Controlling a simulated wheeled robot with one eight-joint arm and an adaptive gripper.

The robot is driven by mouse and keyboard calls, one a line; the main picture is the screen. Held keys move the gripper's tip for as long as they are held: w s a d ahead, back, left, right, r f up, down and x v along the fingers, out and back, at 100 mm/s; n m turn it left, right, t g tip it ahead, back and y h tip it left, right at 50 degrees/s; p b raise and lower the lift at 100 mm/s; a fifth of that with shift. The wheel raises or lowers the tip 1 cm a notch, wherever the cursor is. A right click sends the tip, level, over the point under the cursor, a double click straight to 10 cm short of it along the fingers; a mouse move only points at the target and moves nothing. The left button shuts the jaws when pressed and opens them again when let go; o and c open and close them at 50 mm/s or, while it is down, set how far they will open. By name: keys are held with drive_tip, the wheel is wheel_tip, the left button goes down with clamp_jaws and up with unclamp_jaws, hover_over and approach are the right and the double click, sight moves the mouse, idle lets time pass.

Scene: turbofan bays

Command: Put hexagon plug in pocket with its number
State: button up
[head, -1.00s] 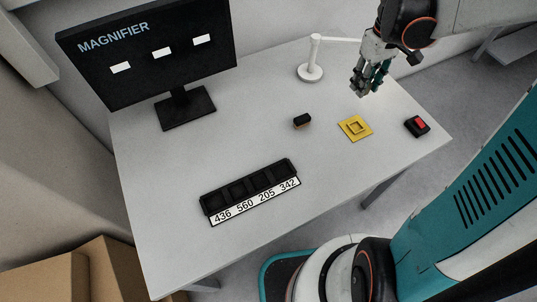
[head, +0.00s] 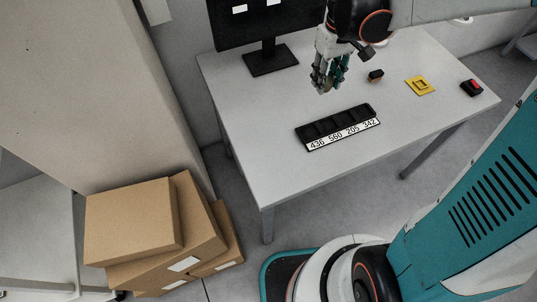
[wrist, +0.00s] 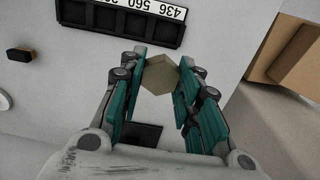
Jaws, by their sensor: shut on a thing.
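The hexagon plug (wrist: 160,76) is a tan-grey six-sided piece held between my fingertips in the wrist view. In the head view it is mostly hidden by the fingers, and no number on it can be read. The black tray (wrist: 124,35) has several pockets in a row that look empty. Its white label strip (head: 343,135) reads 436, 560, 205, 342 from left to right in the head view.
A dark block with an orange-brown side (head: 376,76), a yellow square frame (head: 420,86) and a black box with a red top (head: 471,88) are to the right. Cardboard boxes (head: 130,222) sit off the table's left side.

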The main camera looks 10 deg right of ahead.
drive_tip(key=shift+s+a+f, duration=0.3)
drive_tip(key=shift+a+f, duration=0.35)
drive_tip(key=shift+f, duration=0.05)
drive_tip(key=b, duration=0.5)
hover_over(310, 133)
wheel_tip(310, 133, down, 13)
drive_tip(key=shift+f, duration=0.15)
drive_tip(key=shift+f+b, duration=1.1)
drive_tip(key=shift+f, duration=1.55)
drive_tip(key=shift+f, duration=0.2)
drive_tip(key=o, duration=1.2)
